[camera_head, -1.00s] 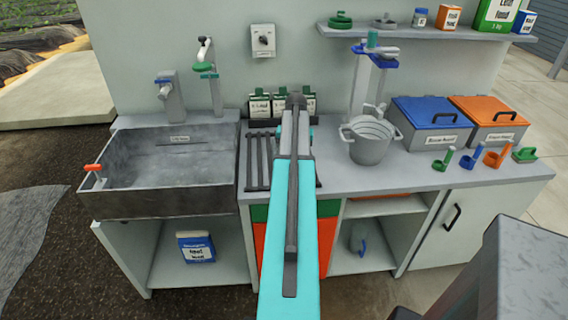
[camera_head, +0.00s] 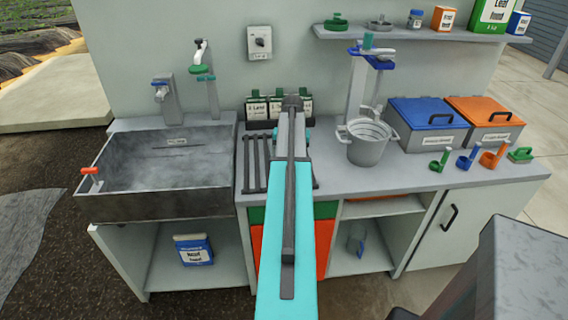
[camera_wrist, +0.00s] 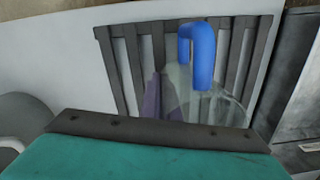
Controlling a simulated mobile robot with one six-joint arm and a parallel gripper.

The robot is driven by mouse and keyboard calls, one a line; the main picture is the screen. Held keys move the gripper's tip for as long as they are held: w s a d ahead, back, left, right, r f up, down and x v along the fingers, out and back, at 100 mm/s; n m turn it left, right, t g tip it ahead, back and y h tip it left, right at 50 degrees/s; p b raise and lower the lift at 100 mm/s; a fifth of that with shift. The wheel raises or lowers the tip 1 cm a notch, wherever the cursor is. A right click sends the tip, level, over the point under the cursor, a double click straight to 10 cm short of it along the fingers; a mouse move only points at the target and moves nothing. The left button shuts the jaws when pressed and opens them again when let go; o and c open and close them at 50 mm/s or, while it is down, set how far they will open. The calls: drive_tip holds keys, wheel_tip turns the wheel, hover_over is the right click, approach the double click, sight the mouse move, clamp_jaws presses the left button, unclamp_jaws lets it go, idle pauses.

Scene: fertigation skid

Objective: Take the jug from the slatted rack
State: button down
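The slatted rack (camera_head: 257,160) is a dark frame of bars on the counter, right of the sink; my arm covers part of it. In the wrist view the rack (camera_wrist: 130,60) spans the upper middle. A clear jug (camera_wrist: 225,105) with a blue handle (camera_wrist: 200,50) shows against its slats, its lower part cut off by my teal wrist housing. In the head view my arm hides this jug. My gripper's fingers are not clear in either view; a dull purple-grey shape beside the jug may be part of them. I cannot tell whether they touch it.
The sink (camera_head: 160,203) lies left of the rack. A grey bucket (camera_head: 366,150) stands to the right, under a dispenser. Labelled green-topped packets (camera_head: 257,108) stand behind the rack. Blue and orange lidded boxes and small coloured cups occupy the right counter. Another clear blue-handled jug (camera_head: 356,240) stands on the lower shelf.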

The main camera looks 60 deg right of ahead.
drive_tip(key=shift+r, duration=0.1)
drive_tip(key=shift+d+r+b, duration=0.1)
drive_tip(key=shift+r+b, duration=0.55)
drive_tip(key=shift+r, duration=0.95)
drive_tip(key=s+a+r+b, duration=0.1)
drive_tip(key=s+a+b, duration=0.2)
drive_tip(key=s+a, duration=0.8)
drive_tip(key=shift+s+r, duration=0.3)
drive_tip(key=shift+s, duration=0.1)
drive_tip(key=shift+w, duration=0.15)
